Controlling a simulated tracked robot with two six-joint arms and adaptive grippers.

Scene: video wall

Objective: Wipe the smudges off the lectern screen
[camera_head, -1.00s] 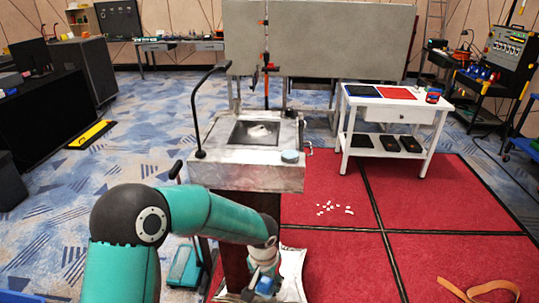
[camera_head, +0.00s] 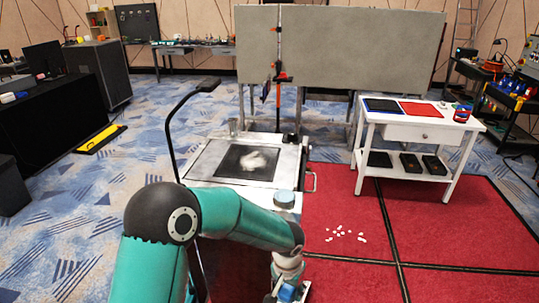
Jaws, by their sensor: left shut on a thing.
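The lectern (camera_head: 222,193) stands in the middle, a grey slanted top with a dark screen (camera_head: 233,172) set into it. A whitish smudge (camera_head: 254,160) lies on the upper middle of the screen. A round blue-grey puck-like thing (camera_head: 285,198) rests on the lectern's front right corner. My left arm crosses in front of the lectern's lower part. My left gripper (camera_head: 285,293) is at the bottom edge, below and in front of the top, shut on a small blue thing that is mostly hidden. My right gripper is out of view.
A thin black gooseneck (camera_head: 170,135) rises from the lectern's left side. A small dark knob (camera_head: 289,137) is at its back right. A white table (camera_head: 418,130) stands to the right, a grey panel (camera_head: 350,48) behind. Small white bits (camera_head: 345,234) lie on the red floor.

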